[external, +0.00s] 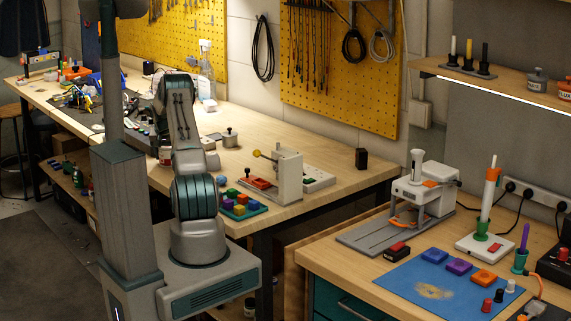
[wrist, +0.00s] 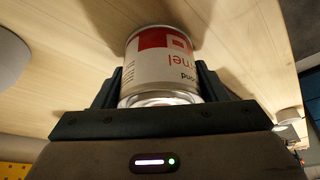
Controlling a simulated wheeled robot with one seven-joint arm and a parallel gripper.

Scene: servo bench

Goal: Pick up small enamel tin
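The small enamel tin (wrist: 158,65) has a white label with red blocks and partly readable lettering, and a bright metal rim at the end nearest the wrist camera. In the wrist view it sits between the two dark fingers of my gripper (wrist: 158,88), one on each side and very close to its wall. I cannot tell whether both fingers press on it. Its far end is at or just above the pale wooden bench top. In the external view the tin (external: 165,156) is a small red and white patch beside my arm, largely hidden, and my gripper is hidden behind the arm.
A grey lidded pot (external: 230,138) stands on the bench (external: 330,181) to the right of the tin. A white press-like fixture (external: 289,177) and a tray of coloured blocks (external: 240,206) are further right. A grey rounded object (wrist: 10,58) is at the wrist view's left edge.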

